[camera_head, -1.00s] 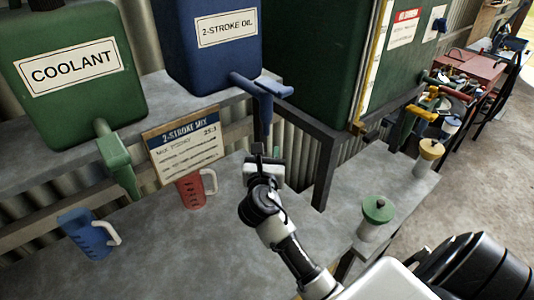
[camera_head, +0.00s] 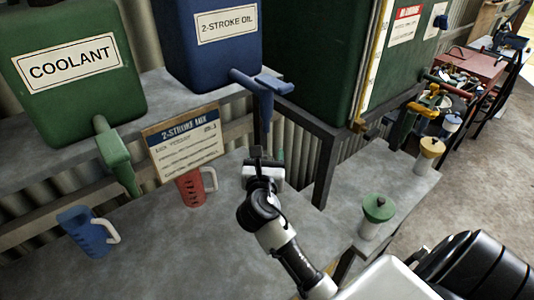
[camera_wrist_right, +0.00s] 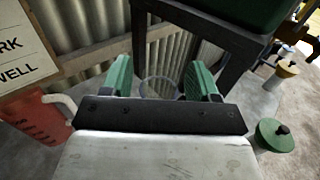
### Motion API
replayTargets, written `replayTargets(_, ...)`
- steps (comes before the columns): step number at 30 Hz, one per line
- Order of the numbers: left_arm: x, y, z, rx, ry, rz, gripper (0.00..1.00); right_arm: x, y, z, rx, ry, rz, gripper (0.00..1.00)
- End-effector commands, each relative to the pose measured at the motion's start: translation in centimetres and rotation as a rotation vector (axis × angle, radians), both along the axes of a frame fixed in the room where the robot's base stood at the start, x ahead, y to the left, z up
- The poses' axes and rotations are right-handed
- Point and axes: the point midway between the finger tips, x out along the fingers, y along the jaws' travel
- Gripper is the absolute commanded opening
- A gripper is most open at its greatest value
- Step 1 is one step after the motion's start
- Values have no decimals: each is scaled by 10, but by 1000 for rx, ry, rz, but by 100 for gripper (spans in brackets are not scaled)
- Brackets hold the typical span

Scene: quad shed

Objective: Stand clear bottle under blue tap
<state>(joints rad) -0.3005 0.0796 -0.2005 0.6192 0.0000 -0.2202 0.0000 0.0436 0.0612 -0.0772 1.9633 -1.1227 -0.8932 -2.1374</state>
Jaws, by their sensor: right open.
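The blue tap (camera_head: 262,88) sticks out from the low front of the blue 2-stroke oil tank (camera_head: 208,60). My right gripper (camera_head: 266,160) is just below the tap in the head view. In the right wrist view its two green-padded fingers (camera_wrist_right: 160,80) are spread apart. A faint clear round outline, which looks like the rim of the clear bottle (camera_wrist_right: 160,78), shows between the fingers. I cannot tell whether they touch it. In the head view the bottle is not distinguishable behind the gripper. My left gripper is not in view.
A red jug (camera_head: 190,188) stands left of the gripper beneath a 2-stroke mix sign (camera_head: 184,146). A blue jug (camera_head: 86,232) stands further left, near the green coolant tap (camera_head: 116,155). A green-lidded container (camera_head: 374,215) is at right. The front bench is mostly clear.

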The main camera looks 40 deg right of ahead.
Motion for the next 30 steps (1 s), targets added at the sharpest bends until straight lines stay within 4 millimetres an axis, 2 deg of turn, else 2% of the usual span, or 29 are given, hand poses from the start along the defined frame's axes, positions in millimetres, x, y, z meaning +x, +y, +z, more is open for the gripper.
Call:
replayTargets(6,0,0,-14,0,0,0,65,-38,32,-4,6,0,2,60)
replayTargets(13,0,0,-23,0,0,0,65,-67,58,-2,2,-1,2,60)
replayTargets(19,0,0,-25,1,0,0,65,-78,66,0,1,-1,0,60)
replayTargets(30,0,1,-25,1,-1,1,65,-78,66,0,1,-1,0,60)
